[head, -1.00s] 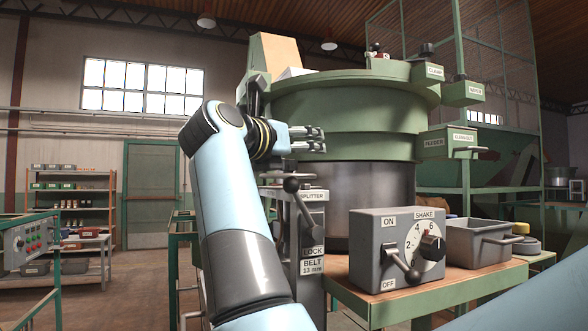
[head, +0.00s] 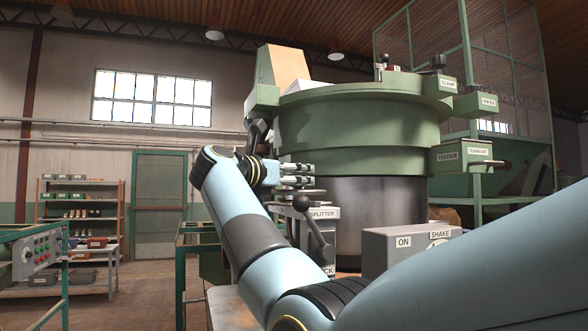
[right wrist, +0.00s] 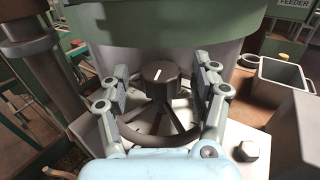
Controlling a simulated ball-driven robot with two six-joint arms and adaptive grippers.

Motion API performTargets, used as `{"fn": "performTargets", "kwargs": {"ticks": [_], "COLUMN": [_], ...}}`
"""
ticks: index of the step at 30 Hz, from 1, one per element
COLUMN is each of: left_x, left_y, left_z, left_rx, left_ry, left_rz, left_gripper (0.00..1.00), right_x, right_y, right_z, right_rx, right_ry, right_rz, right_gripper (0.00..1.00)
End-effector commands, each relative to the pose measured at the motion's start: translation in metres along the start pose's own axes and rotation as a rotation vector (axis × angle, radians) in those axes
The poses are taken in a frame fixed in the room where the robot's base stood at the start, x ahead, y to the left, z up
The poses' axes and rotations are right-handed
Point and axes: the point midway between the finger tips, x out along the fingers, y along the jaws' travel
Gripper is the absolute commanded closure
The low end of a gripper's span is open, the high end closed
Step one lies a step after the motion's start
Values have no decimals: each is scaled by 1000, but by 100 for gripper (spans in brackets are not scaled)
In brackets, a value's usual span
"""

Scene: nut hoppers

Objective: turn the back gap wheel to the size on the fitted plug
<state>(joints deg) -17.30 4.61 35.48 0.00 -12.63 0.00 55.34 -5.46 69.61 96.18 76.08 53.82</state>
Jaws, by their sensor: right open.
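A dark spoked wheel (right wrist: 180,118) with a round hub carrying a white mark shows in the right wrist view, on a pale plate below the bowl. Its labels and size marks are not readable, so I cannot confirm that it is the back gap wheel. My right gripper (right wrist: 160,88) is open, with one finger on each side of the hub, above the wheel; I see no clear contact. In the head view the right gripper (head: 300,181) is beside the bowl's lower edge, and the wheel is hidden. I cannot make out the fitted plug. My left gripper is not in view.
The large green bowl (head: 355,125) stands behind the right gripper. The splitter post (head: 324,214) with its ball lever is close below it. A grey SHAKE box (head: 390,250) is partly covered by my arm. A bolt head (right wrist: 246,151) stands right of the wheel.

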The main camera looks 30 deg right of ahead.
Motion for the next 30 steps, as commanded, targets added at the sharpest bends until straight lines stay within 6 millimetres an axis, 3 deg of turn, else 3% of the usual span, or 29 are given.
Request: {"fn": "performTargets", "kwargs": {"ticks": [11,24,30], "left_x": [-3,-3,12], "left_y": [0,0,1], "left_z": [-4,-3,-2], "left_rx": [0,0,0], "left_ry": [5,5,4], "left_rz": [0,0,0], "left_gripper": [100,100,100], "right_x": [8,8,9], "right_y": [0,0,2], "right_z": [-1,0,-4], "right_rx": [0,0,0], "right_ry": [0,0,2], "right_rz": [1,1,-49], "right_gripper": [36,92,92]}}
